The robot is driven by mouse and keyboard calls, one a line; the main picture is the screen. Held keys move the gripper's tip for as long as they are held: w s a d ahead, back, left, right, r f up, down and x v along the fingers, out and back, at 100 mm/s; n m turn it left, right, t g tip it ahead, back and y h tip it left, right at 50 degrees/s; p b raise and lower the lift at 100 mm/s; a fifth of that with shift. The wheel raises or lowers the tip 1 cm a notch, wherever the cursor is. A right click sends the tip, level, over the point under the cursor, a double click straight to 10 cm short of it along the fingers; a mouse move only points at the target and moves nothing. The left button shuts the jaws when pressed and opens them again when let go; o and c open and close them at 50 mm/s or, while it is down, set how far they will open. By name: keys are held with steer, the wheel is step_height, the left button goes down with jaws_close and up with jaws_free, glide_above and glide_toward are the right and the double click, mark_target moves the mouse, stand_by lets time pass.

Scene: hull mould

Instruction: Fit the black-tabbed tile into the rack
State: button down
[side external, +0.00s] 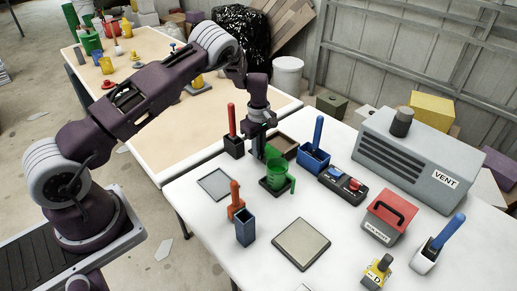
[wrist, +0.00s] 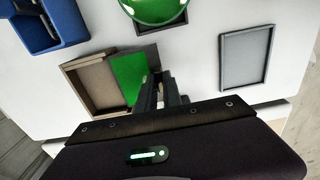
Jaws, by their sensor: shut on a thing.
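My gripper (side external: 262,135) points down at the near edge of the brown wooden rack (side external: 289,147); its dark fingers (wrist: 164,92) show in the wrist view. The fingers are shut at the right edge of a green tile (wrist: 128,76). The tile's black tab cannot be told apart from the dark fingers. In the wrist view the tile overlaps the right part of the rack (wrist: 72,68), beside a brown panel in its left part. I cannot tell whether the tile is seated or just above the rack. In the side view the arm and mug partly hide this spot.
A green mug (side external: 277,175) stands close by on a dark square base. A blue holder (side external: 314,158) is right of the rack, a dark holder with a red handle (side external: 232,140) left. A grey shallow tray (side external: 215,184) lies at the left. A vent box (side external: 420,160) stands behind right.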

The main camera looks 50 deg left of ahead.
mark_target(273, 148)
steer(key=shift+w, duration=3.4)
stand_by(4.3)
steer(key=c, duration=1.4)
jaws_free()
